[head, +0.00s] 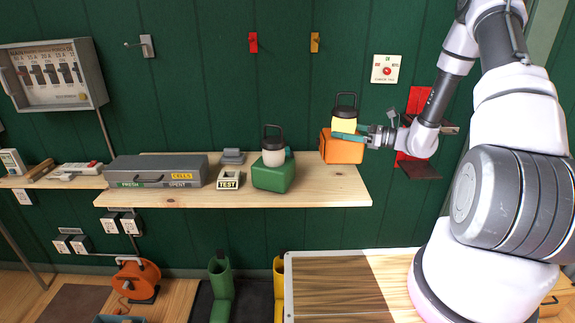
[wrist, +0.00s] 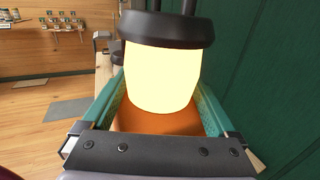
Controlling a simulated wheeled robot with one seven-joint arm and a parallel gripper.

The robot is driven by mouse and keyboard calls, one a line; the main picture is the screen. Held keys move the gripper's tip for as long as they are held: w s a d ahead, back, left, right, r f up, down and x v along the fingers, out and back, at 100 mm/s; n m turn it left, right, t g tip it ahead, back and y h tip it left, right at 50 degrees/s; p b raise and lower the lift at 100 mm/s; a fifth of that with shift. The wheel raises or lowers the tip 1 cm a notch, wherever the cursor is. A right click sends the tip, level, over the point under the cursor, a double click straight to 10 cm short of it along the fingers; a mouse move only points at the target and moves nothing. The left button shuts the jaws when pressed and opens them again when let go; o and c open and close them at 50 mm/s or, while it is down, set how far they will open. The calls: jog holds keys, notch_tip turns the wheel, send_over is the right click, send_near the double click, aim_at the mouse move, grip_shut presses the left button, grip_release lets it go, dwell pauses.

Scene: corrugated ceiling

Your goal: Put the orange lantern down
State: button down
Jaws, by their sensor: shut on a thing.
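The orange lantern (head: 342,150) has an orange base, a glowing pale-yellow globe and a dark top with a handle. In the head view it is at the right end of the wooden shelf (head: 345,188), upright, its base at shelf level; I cannot tell whether it touches the shelf. My gripper (head: 352,138) reaches in from the right, its teal fingers around the globe. In the wrist view the lit globe (wrist: 167,75) stands between the two fingers (wrist: 165,100), with the orange base below. The gripper is shut on the lantern.
A green lantern (head: 273,174) stands to the left on the same shelf. Further left are a small TEST block (head: 228,180) and a grey cells case (head: 155,171). Shelf between the two lanterns is clear. A green wall (head: 200,80) rises behind; a red bracket (head: 416,100) is at right.

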jog(key=shift+f, duration=4.95)
jog(key=shift+f, duration=0.15)
grip_release()
